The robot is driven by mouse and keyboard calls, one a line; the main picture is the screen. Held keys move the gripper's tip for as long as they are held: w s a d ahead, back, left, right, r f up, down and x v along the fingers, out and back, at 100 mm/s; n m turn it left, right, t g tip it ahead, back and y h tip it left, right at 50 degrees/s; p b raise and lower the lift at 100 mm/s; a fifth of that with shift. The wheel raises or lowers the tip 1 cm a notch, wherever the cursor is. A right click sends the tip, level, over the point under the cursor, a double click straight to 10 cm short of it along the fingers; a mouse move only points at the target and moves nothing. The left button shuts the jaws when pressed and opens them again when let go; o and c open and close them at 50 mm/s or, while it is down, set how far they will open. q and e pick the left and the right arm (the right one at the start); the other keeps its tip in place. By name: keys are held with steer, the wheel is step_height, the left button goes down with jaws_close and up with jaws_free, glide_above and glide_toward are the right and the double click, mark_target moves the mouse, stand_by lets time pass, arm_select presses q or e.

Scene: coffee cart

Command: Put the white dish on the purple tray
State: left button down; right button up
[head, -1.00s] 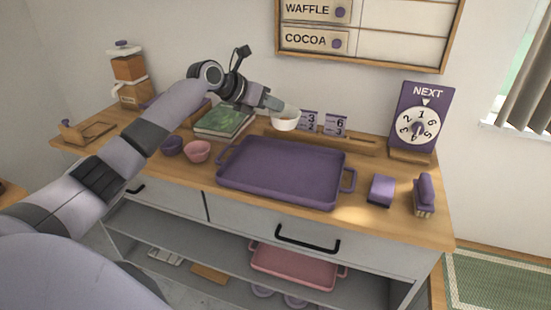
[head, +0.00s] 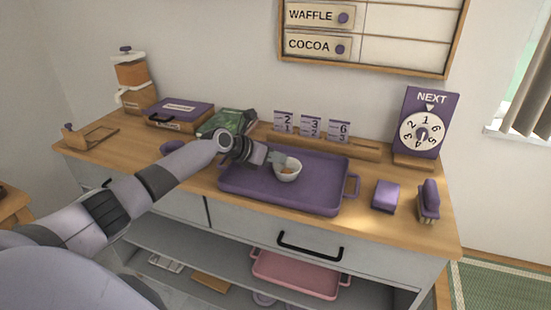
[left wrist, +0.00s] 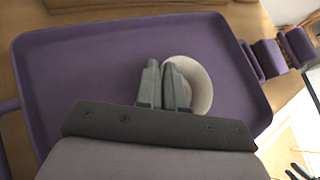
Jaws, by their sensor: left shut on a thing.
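The white dish (head: 288,172) is a small round bowl with something brownish inside. In the head view it is over the middle of the purple tray (head: 318,200); I cannot tell whether its base touches the tray. My left gripper (head: 276,160) is shut on the dish's rim from the left side. In the left wrist view the gripper (left wrist: 167,88) covers part of the dish (left wrist: 200,82), which shows over the tray's floor (left wrist: 80,75). The tray lies flat on the wooden counter, empty apart from the dish.
A purple block (head: 386,195) and a purple-handled brush (head: 429,200) stand right of the tray. The number-card rack (head: 325,145) and dial sign (head: 421,122) are behind it. A green book (head: 222,123) and a purple box (head: 180,115) are at the back left.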

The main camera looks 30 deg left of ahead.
arm_select(q)
steer(key=c, duration=1.2)
jaws_free()
steer(key=shift+c, duration=0.2)
steer(key=p+v, duration=0.1)
steer(key=v, duration=1.1)
